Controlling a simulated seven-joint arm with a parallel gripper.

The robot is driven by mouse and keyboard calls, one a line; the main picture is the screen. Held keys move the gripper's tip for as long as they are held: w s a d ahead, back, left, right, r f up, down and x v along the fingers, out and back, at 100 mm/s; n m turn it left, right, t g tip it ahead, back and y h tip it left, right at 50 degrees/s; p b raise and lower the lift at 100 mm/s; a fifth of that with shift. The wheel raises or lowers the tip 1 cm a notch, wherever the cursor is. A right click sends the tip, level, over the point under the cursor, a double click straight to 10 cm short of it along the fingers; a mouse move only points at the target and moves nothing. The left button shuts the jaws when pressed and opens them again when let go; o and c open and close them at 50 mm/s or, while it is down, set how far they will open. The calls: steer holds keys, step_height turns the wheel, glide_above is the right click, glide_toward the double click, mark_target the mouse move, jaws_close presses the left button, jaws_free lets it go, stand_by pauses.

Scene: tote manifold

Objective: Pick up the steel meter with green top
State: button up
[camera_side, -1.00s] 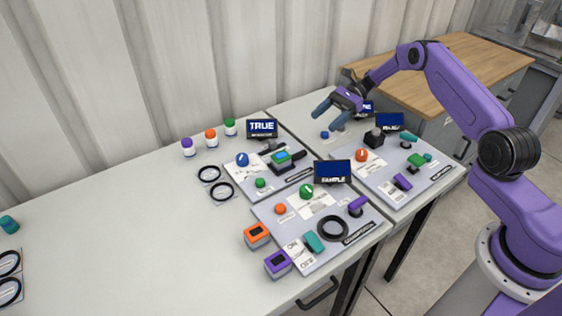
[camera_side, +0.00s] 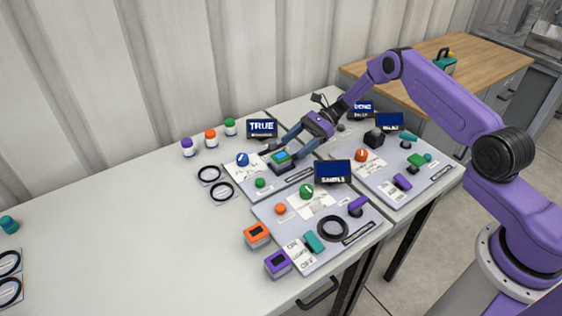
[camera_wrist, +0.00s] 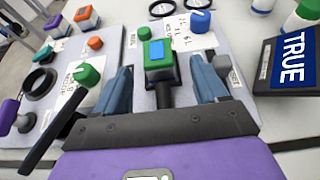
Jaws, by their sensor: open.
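The meter with the green top (camera_side: 281,157) has a grey body and a small blue screen. It stands on the back-left panel; in the wrist view the meter (camera_wrist: 159,52) is upright, centred between my fingers in the picture. My gripper (camera_side: 287,150) is open and empty, low at the meter, with one finger on each side; the open gripper also shows in the wrist view (camera_wrist: 163,72). No contact between fingers and meter is visible. A dark pipe-like part lies in front of the meter in the wrist view.
A blue knob (camera_side: 242,159) and a TRUE display (camera_side: 262,128) stand near the meter. The SAMPLE display (camera_side: 332,171) and a green knob (camera_side: 306,191) are on the front panel. Orange (camera_side: 256,236) and purple (camera_side: 277,263) meters stand at its left edge. The table's left is mostly clear.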

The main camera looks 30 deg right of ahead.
mark_target(284, 154)
steer(key=x, duration=0.5)
steer(key=shift+s+a+r, duration=0.1)
steer(key=shift+s+r, duration=0.05)
steer(key=c, duration=1.2)
steer(key=shift+r, duration=0.1)
